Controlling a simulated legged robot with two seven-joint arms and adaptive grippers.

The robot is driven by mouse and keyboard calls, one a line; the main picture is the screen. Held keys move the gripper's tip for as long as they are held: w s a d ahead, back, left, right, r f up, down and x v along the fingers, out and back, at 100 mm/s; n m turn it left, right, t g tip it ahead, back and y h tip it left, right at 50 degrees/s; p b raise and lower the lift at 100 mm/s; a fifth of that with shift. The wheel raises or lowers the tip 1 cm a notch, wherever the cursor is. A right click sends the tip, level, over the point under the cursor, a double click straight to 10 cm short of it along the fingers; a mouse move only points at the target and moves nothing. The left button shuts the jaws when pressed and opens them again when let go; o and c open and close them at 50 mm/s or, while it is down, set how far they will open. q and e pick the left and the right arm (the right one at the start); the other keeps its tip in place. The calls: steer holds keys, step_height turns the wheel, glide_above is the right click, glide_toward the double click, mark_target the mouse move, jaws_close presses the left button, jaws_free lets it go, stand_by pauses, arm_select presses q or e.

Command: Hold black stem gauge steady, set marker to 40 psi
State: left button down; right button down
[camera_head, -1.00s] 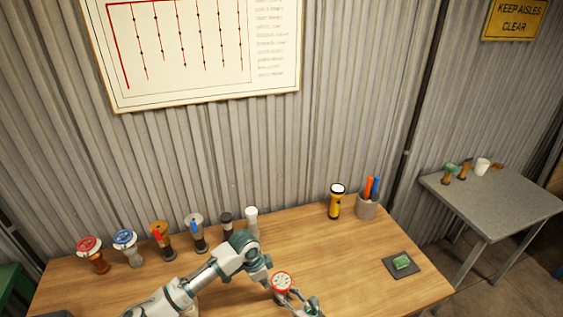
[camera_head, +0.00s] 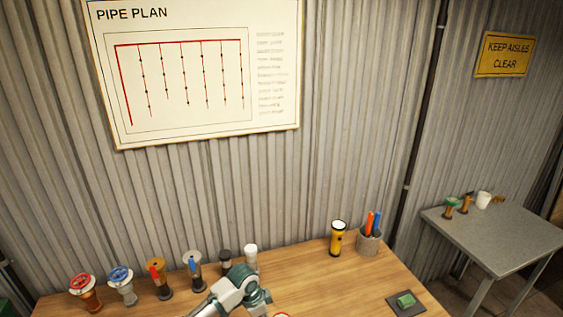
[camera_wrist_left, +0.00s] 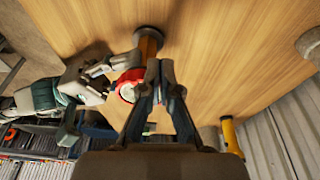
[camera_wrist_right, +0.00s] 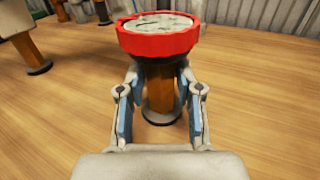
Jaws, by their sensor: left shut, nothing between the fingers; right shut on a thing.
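A gauge with a red rim, a pale dial (camera_wrist_right: 160,24) and a brown stem (camera_wrist_right: 160,97) stands upright on a dark base in the right wrist view. My right gripper (camera_wrist_right: 160,85) is shut around its stem below the rim. The left wrist view shows the red-rimmed dial (camera_wrist_left: 127,86) beside my left gripper (camera_wrist_left: 158,66), which is shut and empty; I cannot tell whether they touch. The marker and dial figures are too small to read. In the head view only a sliver of red rim (camera_head: 282,315) shows. Both grippers are out of that view.
Several fittings stand in a row at the back left, including a red-topped one (camera_head: 83,291) and a dark-topped one (camera_head: 225,260). A yellow flashlight (camera_head: 338,238), a pen cup (camera_head: 368,243) and a green item on a dark pad (camera_head: 406,301) are at right.

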stand_by(0.3)
arm_select(q)
steer(key=d+v, duration=0.1)
steer(key=v, duration=0.4)
steer(key=shift+w+a+r, duration=0.15)
steer(key=shift+a+r, duration=0.15)
steer(key=shift+r, duration=0.25)
steer(key=s+d+f, duration=0.1)
steer(key=s+f, duration=0.3)
steer(key=f, duration=0.2)
steer(key=shift+d, duration=0.4)
steer(key=shift+w+d, duration=0.1)
steer(key=shift+w, duration=0.05)
stand_by(0.8)
